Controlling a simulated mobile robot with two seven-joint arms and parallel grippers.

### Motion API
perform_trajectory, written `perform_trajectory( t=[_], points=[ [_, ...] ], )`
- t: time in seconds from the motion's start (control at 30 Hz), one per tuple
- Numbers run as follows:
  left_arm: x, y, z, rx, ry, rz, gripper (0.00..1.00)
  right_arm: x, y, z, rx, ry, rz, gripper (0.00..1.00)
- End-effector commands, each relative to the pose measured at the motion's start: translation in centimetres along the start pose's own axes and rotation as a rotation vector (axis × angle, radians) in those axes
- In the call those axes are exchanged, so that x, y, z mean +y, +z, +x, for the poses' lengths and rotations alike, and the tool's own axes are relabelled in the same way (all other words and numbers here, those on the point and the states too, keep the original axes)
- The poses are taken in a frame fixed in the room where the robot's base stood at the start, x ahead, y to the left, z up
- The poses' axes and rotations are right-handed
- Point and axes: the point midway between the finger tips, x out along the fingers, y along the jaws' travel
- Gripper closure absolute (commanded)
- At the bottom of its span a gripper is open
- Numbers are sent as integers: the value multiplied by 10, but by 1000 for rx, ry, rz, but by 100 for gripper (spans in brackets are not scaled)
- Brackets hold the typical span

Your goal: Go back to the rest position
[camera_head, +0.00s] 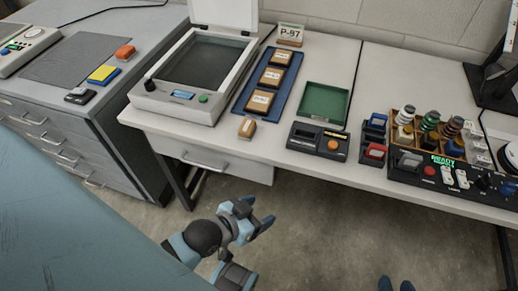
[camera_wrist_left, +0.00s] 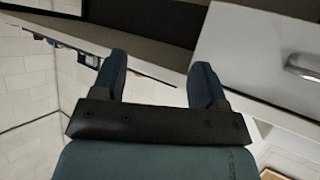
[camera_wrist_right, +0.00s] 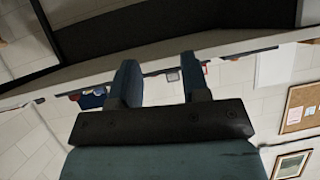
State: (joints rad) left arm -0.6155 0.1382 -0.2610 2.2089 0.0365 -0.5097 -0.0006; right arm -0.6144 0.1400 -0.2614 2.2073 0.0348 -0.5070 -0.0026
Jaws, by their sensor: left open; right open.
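My left gripper (camera_head: 258,211) hangs over the floor in front of the workbench, below its front edge and drawer. In the left wrist view its two blue fingers (camera_wrist_left: 156,72) stand apart with nothing between them. Only the fingertips of my right gripper (camera_head: 396,284) show at the bottom edge of the head view, over the floor. In the right wrist view its fingers (camera_wrist_right: 158,72) are also apart and empty. Both grippers are clear of the bench and touch nothing that I can see.
The workbench (camera_head: 330,179) carries a scanner (camera_head: 190,107), a blue tray (camera_head: 246,107) of labelled boxes, a loose small box (camera_head: 247,127), a green tray (camera_head: 333,88), a dark device (camera_head: 318,142) and a control panel (camera_head: 452,185). A grey drawer cabinet (camera_head: 125,125) stands left. Floor in front is free.

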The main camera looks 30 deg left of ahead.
Motion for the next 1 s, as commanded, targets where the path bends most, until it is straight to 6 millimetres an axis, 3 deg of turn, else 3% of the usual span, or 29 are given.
perform_trajectory(
  t=[0.17, 0.7, 1.0],
  points=[
    [1, -20, -11, -5, -4, 5, 33, -1, -20, -12, -4, 3, -2, 57],
    [-1, -124, -84, -64, -38, 32, 33, 1, -124, -84, -65, 38, -27, 57],
    [-3, -143, -101, -81, -49, 42, 33, 3, -143, -102, -82, 48, -36, 57]
  ],
)
